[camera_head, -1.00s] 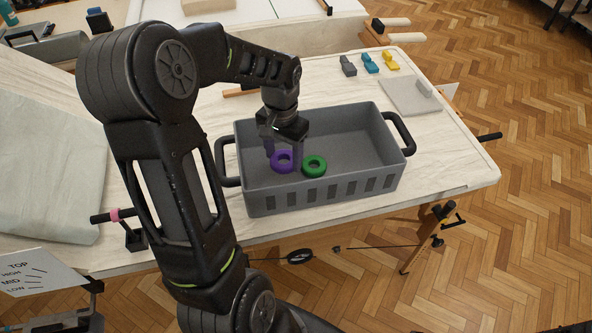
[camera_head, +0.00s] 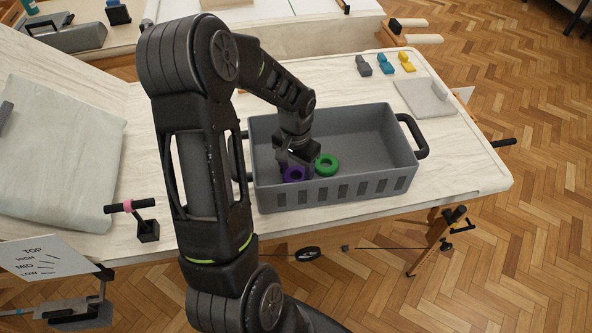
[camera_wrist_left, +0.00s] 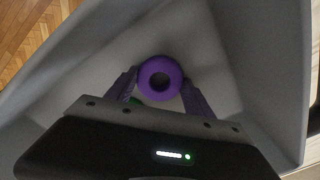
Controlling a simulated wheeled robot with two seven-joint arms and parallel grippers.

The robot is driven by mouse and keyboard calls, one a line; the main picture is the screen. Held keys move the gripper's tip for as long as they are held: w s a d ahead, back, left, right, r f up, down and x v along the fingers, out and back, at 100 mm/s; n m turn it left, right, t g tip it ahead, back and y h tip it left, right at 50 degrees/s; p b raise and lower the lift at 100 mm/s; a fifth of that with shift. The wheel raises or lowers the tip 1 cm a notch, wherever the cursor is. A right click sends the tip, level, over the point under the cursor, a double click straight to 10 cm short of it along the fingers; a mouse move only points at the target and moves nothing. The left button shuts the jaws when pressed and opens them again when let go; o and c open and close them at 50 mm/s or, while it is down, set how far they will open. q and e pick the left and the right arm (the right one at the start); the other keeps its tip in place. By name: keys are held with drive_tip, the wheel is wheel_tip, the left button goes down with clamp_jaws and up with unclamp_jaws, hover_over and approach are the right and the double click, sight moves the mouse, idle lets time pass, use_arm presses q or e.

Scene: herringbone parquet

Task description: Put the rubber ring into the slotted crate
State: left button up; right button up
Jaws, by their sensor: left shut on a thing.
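The slotted grey crate (camera_head: 350,125) stands on the worktable, with a row of slots in its near wall. My left gripper (camera_head: 299,166) reaches down inside it, toward the left end. It is shut on a purple ring (camera_head: 287,176), low in the crate; I cannot tell whether the ring touches the floor. In the left wrist view the purple ring (camera_wrist_left: 160,64) sits between the fingertips (camera_wrist_left: 159,84). A green ring (camera_head: 327,172) lies in the crate just right of the purple one; only a sliver shows in the wrist view (camera_wrist_left: 135,101). My right gripper is not in view.
Small grey, blue and yellow pieces (camera_head: 384,65) and a grey plate (camera_head: 422,98) lie behind the crate to the right. A pale cloth (camera_head: 60,160) covers the table's left, near a pink-and-black clamp (camera_head: 128,207). The crate's right half is empty.

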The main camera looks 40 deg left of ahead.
use_arm(q)
drive_tip(key=shift+f, duration=0.2)
drive_tip(key=o, duration=1.4)
drive_tip(key=shift+r, duration=0.1)
drive_tip(key=shift+c, duration=0.2)
drive_tip(key=shift+r, duration=0.1)
wheel_tip(320, 180, up, 12)
